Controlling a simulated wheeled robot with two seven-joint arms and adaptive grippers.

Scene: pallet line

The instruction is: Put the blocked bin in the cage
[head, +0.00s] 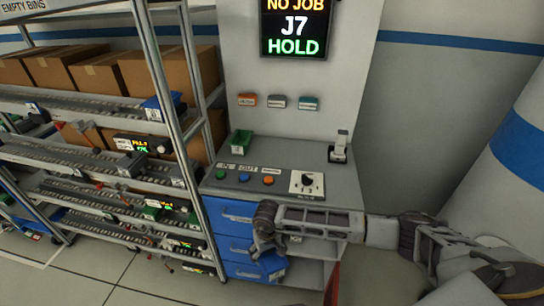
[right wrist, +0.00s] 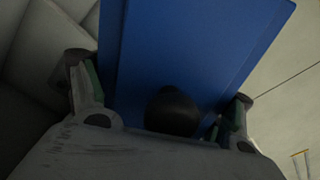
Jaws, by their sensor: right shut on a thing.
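My right gripper (head: 266,238) reaches in from the right in front of the grey cabinet. It is shut on a blue bin (head: 273,266), of which only a small part shows below the fingers in the head view. In the right wrist view the blue bin (right wrist: 200,50) fills the space between the two fingers (right wrist: 165,100), and a dark rounded shape overlaps its lower part. I cannot tell what is inside the bin. My left gripper is not in view. I cannot make out a cage in these frames.
A grey cabinet (head: 330,185) with buttons and a dial stands ahead, with blue drawer-like fronts (head: 232,228) below. A display (head: 297,28) above reads "NO JOB J7 HOLD". A flow rack (head: 178,110) with cartons and small bins stands left. Floor is clear at the lower left.

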